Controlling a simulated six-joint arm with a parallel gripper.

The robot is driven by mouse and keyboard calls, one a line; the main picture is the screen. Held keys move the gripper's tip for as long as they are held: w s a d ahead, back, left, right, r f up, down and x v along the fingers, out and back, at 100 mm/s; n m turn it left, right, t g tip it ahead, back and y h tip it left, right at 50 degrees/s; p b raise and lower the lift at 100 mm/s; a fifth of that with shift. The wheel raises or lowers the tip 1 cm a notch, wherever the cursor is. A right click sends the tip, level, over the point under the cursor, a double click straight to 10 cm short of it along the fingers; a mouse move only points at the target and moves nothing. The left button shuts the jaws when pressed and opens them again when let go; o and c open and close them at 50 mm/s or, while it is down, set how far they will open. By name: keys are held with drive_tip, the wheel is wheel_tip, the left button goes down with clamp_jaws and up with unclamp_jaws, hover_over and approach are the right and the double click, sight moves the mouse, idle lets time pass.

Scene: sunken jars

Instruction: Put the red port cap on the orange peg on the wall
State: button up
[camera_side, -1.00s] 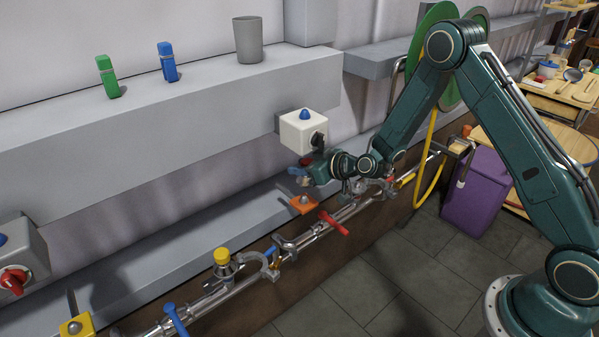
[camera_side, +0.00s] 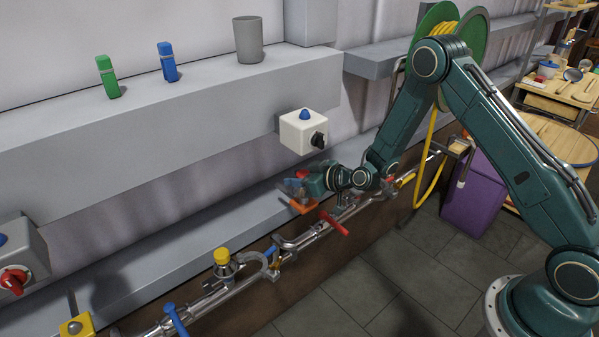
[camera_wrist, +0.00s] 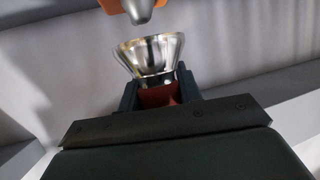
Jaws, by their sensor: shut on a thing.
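My gripper (camera_wrist: 157,90) is shut on the red port cap (camera_wrist: 159,97) in the wrist view. The cap's red body sits between the jaws, and a shiny flared metal mouth extends from it. Just beyond the mouth, a grey rounded peg tip (camera_wrist: 140,12) points out of an orange mount (camera_wrist: 116,4), cut off by the top edge. A small gap shows between tip and mouth, with the tip slightly to the left. In the side view my gripper (camera_side: 293,187) is right above the orange mount (camera_side: 304,207) and partly hides it.
A white box (camera_side: 297,134) with a blue dome and black knob hangs above. A metal pipe (camera_side: 312,236) with a red lever (camera_side: 334,224) runs in front. A yellow-capped fitting (camera_side: 222,257) stands to the left. The grey ledge (camera_side: 180,240) is mostly clear.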

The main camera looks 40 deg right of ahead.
drive_tip(key=shift+f, duration=0.5)
drive_tip(key=shift+f, duration=0.1)
idle(0.3)
drive_tip(key=shift+f, duration=0.7)
drive_tip(key=shift+f, duration=0.3)
idle(0.4)
drive_tip(key=o, duration=1.1)
drive_tip(key=shift+o, duration=0.2)
drive_tip(key=shift+s+d, duration=0.1)
drive_tip(key=shift+s, duration=0.1)
